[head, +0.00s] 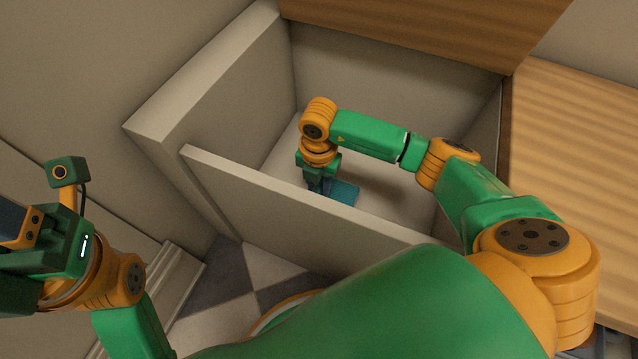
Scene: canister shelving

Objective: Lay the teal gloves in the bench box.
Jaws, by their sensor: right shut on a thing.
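The bench box (270,205) is a pale, deep box, open at the top, in the middle of the head view. My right arm reaches over its front wall, and my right gripper (319,187) points down inside it. The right gripper is shut on the teal gloves (344,192), which show as a flat teal piece low in the box. The gripper and the front wall hide part of them. I cannot tell whether they touch the box floor. My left gripper (14,232) is at the left edge, away from the box, with its fingers not clearly shown.
A raised wooden panel (430,25) stands at the back of the box. A wooden bench top (575,150) lies to the right. A thick pale side wall (200,85) bounds the left. Checkered floor (235,275) shows in front of the box.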

